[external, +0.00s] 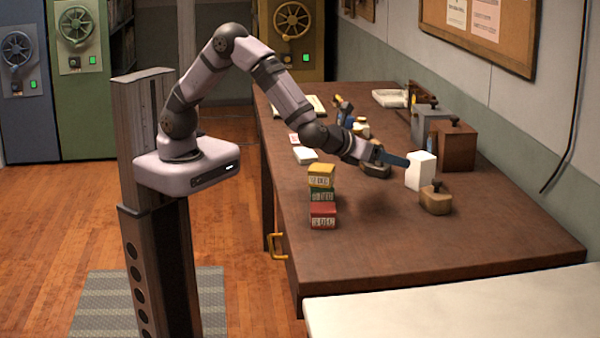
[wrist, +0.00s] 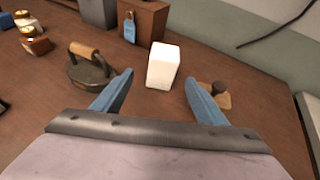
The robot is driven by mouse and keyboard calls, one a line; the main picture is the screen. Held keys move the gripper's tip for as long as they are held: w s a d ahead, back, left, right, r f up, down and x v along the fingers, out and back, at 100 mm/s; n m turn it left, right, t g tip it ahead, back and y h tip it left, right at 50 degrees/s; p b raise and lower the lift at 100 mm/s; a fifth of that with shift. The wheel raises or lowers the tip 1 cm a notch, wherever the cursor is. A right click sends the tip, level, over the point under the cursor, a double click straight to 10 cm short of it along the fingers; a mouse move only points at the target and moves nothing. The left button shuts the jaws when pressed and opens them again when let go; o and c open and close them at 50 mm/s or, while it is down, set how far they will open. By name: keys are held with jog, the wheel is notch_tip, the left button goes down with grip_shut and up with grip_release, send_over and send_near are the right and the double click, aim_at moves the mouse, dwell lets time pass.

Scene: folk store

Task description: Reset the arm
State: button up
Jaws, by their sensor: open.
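My gripper (external: 398,161) is stretched out over the brown desk (external: 400,255). In the wrist view its two blue fingers are spread apart, with nothing held between them (wrist: 158,92). A plain white block (external: 421,170) is just beyond the fingertips. In the wrist view the white block (wrist: 163,66) appears ahead of the gap between the fingers. I cannot tell whether it touches the desk in the external view, as a dark shadow lies below and to its left.
A stack of yellow, green and red boxes (external: 322,197) stands near the desk's left edge. A wooden stamp-like block (external: 436,200) is right of the gripper. A flat iron (wrist: 88,68) stands left of the fingers. Brown and grey boxes (external: 453,146) stand behind. The desk's front right is clear.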

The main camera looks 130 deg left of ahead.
jog(key=s+d+r+n+g+h+p, duration=0.2)
jog(key=s+d+r+n+g+p, duration=0.1)
jog(key=s+d+n+p, duration=0.3)
jog(key=s+d+r+n+g+h+p, duration=0.25)
jog(key=s+n+p, duration=0.25)
jog(key=s+n, duration=0.3)
jog(key=s+d+f+n+h+b, duration=0.3)
jog(key=s+d+f+n+h, duration=0.1)
jog(key=s+d, duration=0.3)
jog(key=s+d+f+n+h+b, duration=0.3)
jog(key=s+d+f, duration=0.2)
jog(key=d, duration=0.5)
jog(key=shift+s+d+n+h, duration=0.25)
jog(key=shift+s+n+h, duration=0.15)
jog(key=shift+s, duration=0.85)
jog(key=shift+t, duration=0.25)
